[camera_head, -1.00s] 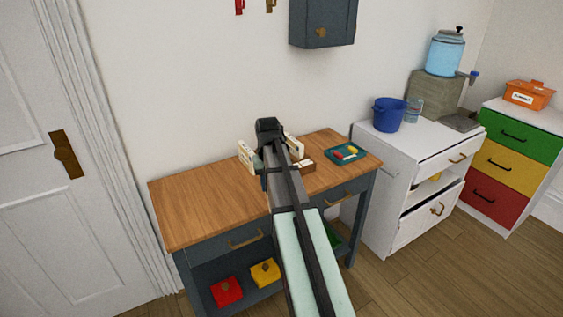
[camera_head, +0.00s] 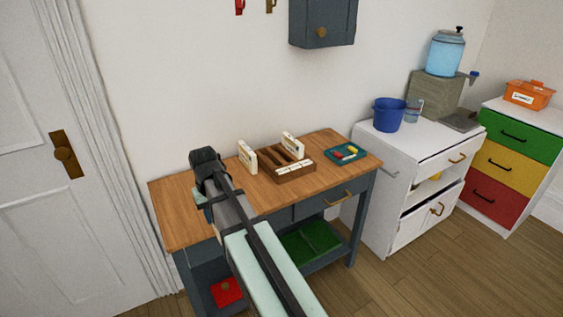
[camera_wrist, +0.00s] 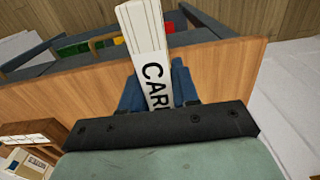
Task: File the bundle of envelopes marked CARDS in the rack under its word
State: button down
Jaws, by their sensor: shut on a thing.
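In the wrist view, a white bundle of envelopes (camera_wrist: 146,40) with black letters reading "CAR", the rest hidden, stands between the blue fingers of my gripper (camera_wrist: 158,88). The gripper is shut on it, above the wooden tabletop. In the head view, my arm hides the bundle and fingers over the table's left part. The brown wooden rack (camera_head: 294,176) sits to the right, with slots and white labels along its front. Its words are too small to read. The rack's corner also shows at lower left in the wrist view (camera_wrist: 22,129).
Two white upright pieces with dark marks stand by the rack, one at its left (camera_head: 247,157) and one behind it (camera_head: 293,145). A teal tray (camera_head: 331,156) with small coloured items lies right of the rack. The wooden tabletop (camera_head: 176,217) is bare at left.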

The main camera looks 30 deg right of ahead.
jog(key=w+d+r+m, duration=0.1)
jog(key=w+d+m, duration=0.1)
jog(key=d, duration=0.8)
jog(key=n, duration=0.2)
send_near(281, 146)
jog(key=s+a+r, duration=0.3)
jog(key=s, duration=0.2)
jog(key=shift+s+d+f, duration=0.1)
jog(key=shift+f, duration=4.6)
jog(key=shift+f, duration=0.1)
jog(key=c, duration=0.8)
grip_release()
jog(key=shift+c, duration=0.2)
